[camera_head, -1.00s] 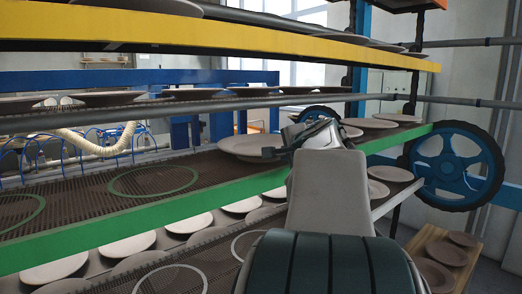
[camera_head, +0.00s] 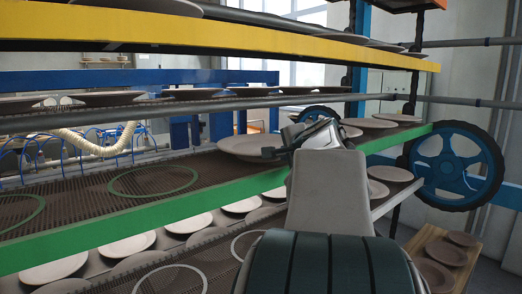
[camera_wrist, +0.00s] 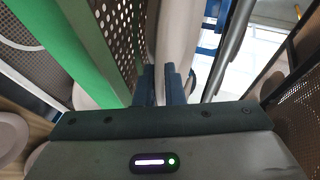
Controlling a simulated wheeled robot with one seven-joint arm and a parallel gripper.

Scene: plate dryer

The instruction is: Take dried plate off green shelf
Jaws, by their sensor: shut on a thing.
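The green shelf (camera_head: 125,222) is a dark mesh belt with a green front edge, and it also shows at the left of the wrist view (camera_wrist: 75,50). A pale beige plate (camera_head: 238,147) is at the shelf's middle right, beside my gripper (camera_head: 278,153). In the wrist view the plate (camera_wrist: 178,35) appears nearly edge-on. My gripper's dark blue fingers (camera_wrist: 162,85) are shut on its rim. My arm hides part of the shelf to the right of the plate. I cannot tell whether the plate is clear of the mesh.
A yellow-edged shelf (camera_head: 230,37) with plates runs above. A lower shelf (camera_head: 140,262) holds several plates. A blue wheel (camera_head: 455,165) stands at the right end, with a wooden surface (camera_head: 470,262) holding plates below it. Green-ringed spots (camera_head: 153,181) on the green shelf are empty.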

